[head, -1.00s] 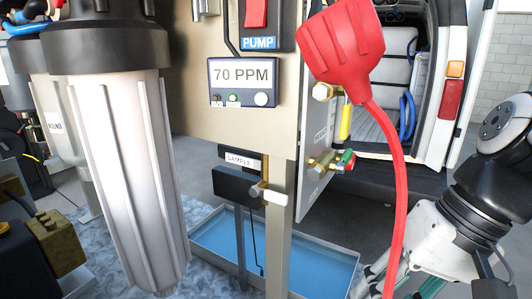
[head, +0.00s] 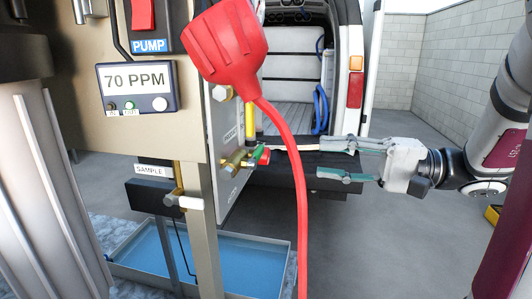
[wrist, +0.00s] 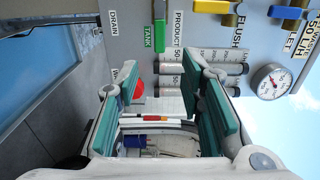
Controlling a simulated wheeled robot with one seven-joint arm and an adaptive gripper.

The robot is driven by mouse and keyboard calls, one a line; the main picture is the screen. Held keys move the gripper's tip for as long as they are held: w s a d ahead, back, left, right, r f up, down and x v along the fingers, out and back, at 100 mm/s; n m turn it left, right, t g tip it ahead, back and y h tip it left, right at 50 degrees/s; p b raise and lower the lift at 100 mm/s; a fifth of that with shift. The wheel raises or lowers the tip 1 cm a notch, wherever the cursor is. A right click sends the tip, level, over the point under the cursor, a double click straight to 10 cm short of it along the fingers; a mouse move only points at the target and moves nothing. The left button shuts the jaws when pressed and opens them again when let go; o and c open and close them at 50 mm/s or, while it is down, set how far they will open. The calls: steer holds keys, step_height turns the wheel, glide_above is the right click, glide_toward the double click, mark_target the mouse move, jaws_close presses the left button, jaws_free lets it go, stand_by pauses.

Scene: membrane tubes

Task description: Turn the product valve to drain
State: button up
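The product valve's green lever (wrist: 159,30) is on the panel at the top of the wrist view, between the DRAIN label (wrist: 113,22) and the PRODUCT label (wrist: 178,26). It lies along the TANK label (wrist: 146,40). In the head view a small green handle (head: 258,152) shows on the panel's side, partly edge-on. My gripper (head: 342,162) is to the right of the panel, apart from it, its fingers pointing left. In the wrist view my gripper (wrist: 170,95) has its fingers spread wide, with nothing gripped, and the lever is beyond them.
A red funnel-like object (head: 225,45) and its red cord (head: 290,150) hang in front of the panel. A yellow flush lever (wrist: 233,14) and a gauge (wrist: 271,81) are beside the product valve. A blue tray (head: 250,262) lies below. The van (head: 355,90) stands behind.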

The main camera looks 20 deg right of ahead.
mark_target(262, 153)
steer(key=x, duration=1.1)
steer(key=shift+p, duration=0.3)
jaws_close()
